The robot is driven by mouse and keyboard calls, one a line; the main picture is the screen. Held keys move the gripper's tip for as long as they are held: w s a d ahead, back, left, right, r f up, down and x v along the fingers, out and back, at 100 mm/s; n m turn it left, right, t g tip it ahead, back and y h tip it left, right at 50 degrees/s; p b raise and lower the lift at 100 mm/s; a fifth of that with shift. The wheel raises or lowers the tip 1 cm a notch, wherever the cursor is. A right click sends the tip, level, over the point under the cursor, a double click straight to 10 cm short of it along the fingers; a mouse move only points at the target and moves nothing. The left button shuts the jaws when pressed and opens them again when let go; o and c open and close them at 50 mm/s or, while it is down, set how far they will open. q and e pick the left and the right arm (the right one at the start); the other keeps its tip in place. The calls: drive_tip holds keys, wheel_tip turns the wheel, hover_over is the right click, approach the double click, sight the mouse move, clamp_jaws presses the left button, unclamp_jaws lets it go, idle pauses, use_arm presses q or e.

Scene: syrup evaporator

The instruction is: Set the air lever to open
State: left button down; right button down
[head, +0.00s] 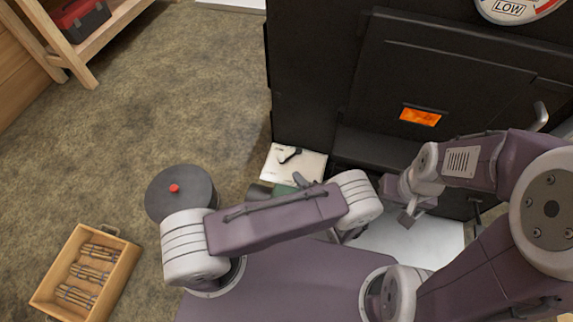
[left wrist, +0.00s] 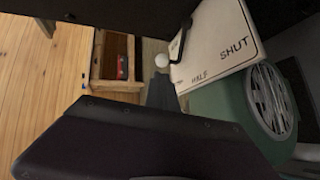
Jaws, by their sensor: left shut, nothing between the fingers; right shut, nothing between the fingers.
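The air lever (head: 289,155) is a small black lever on a white plate (head: 312,163) low beside the black stove. In the left wrist view the lever (left wrist: 181,42) lies over the plate's left part, on the far side of HALF from SHUT. The lettering beside it is too small to read. A pale round knob (left wrist: 161,60) shows by its end. My left gripper (head: 303,181) is shut and empty just below the plate in the head view, mostly hidden by my arm. Whether it touches the lever cannot be told. My right gripper (head: 410,216) is shut and empty, further right.
A green blower (left wrist: 268,105) with a round grille sits close to the plate. The black stove (head: 330,80) stands behind. A round dark stool-like object (head: 190,183) with a red knob and a wooden tray (head: 107,262) are at left. The carpet between is clear.

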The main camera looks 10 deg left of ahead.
sight(283, 159)
use_arm(q)
drive_tip(key=b+x, duration=0.2)
drive_tip(key=x, duration=0.7)
drive_tip(key=shift+f+b, duration=0.1)
drive_tip(key=shift+b, duration=0.3)
drive_tip(key=shift+w+a, duration=0.1)
drive_tip(key=shift+a, duration=0.05)
